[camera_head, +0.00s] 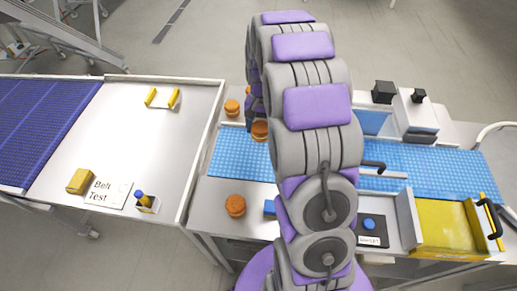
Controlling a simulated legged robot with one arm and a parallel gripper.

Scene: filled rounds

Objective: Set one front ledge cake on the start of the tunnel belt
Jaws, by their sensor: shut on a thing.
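My arm rises through the middle of the view and hides much of the scene. My gripper (257,119) shows only in part at the arm's left edge and is shut on an orange-brown round cake (260,131). The held cake appears over the far left part of the blue belt (232,155); I cannot tell its height or whether it touches the belt. One similar cake (235,205) lies on the front ledge (216,222), left of my arm. Another cake (232,108) lies on the far side of the belt. The middle of the belt is hidden.
A grey housing with black boxes (383,92) stands at the belt's far right. A yellow tray (446,228) and a panel with a blue button (369,224) are at front right. Left stands a separate table (140,150) with a "Belt Test" card (109,193).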

